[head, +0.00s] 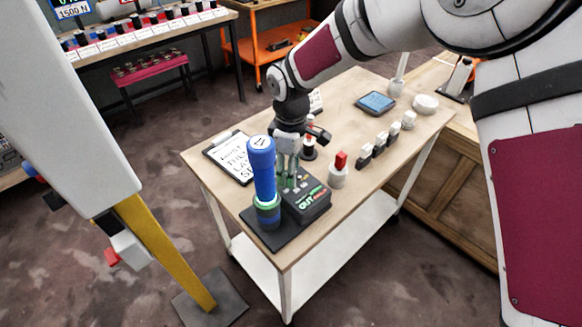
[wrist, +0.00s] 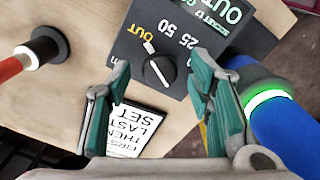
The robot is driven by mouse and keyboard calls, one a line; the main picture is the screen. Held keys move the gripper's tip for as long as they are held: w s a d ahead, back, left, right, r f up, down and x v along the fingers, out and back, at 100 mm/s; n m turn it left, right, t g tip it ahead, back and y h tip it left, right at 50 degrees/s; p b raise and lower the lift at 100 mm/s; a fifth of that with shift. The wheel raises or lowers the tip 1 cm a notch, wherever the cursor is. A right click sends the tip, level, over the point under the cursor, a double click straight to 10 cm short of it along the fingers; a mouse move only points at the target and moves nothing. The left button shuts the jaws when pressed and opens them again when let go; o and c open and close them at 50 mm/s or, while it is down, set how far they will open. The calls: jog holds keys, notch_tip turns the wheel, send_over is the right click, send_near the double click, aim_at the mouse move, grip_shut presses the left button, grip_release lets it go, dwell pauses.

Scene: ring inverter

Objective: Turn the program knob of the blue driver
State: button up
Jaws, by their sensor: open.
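The blue driver (head: 262,175) stands upright on a dark base at the near left corner of the table. In the wrist view its blue body (wrist: 285,135) and a glowing green ring show at the right. Beside it is a dark box with printed labels (head: 308,203). In the wrist view the box (wrist: 200,22) carries the round black program knob (wrist: 158,71) with a pale pointer line, among the marks 25, 50 and OUT. My gripper (head: 287,180) is over the box; in the wrist view its teal fingers (wrist: 163,95) are apart, with the knob between and beyond them, untouched.
A clipboard with a sheet (head: 232,157) lies left of the driver. A red-topped white piece (head: 338,170) stands right of the box. Several small pieces, a blue-screened device (head: 375,102) and a white disc (head: 425,104) lie farther back. The table's middle is partly clear.

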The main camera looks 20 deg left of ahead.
grip_shut()
jog(key=shift+m, duration=0.3)
jog(key=m, duration=0.3)
jog(key=shift+m, duration=2.2)
grip_release()
